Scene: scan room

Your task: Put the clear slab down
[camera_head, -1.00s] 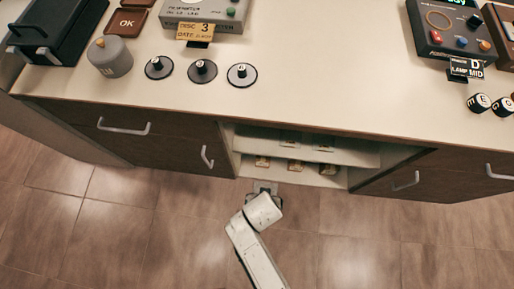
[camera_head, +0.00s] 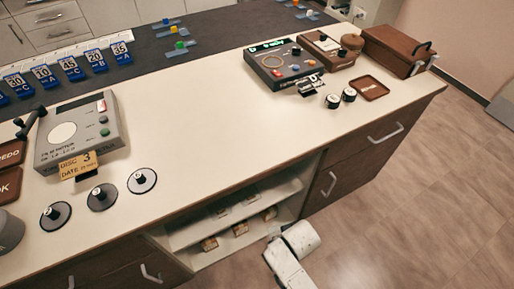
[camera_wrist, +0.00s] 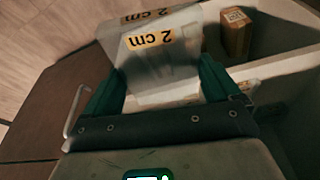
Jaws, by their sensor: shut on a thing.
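The clear slab (camera_wrist: 150,62), see-through with a yellow "2 cm" label, is between the two green fingers of my gripper (camera_wrist: 160,80) in the wrist view. My gripper is shut on it. A second "2 cm" label shows at the slab's upper edge. In the head view my gripper (camera_head: 274,236) is low in front of the open shelves (camera_head: 190,232) of the counter. The slab cannot be made out clearly there.
Several small labelled blocks stand on the shelves; one brown block (camera_wrist: 236,34) shows right of the slab. The counter top (camera_head: 200,110) has a broad bare middle. A drawer cabinet (camera_head: 355,155) is at right.

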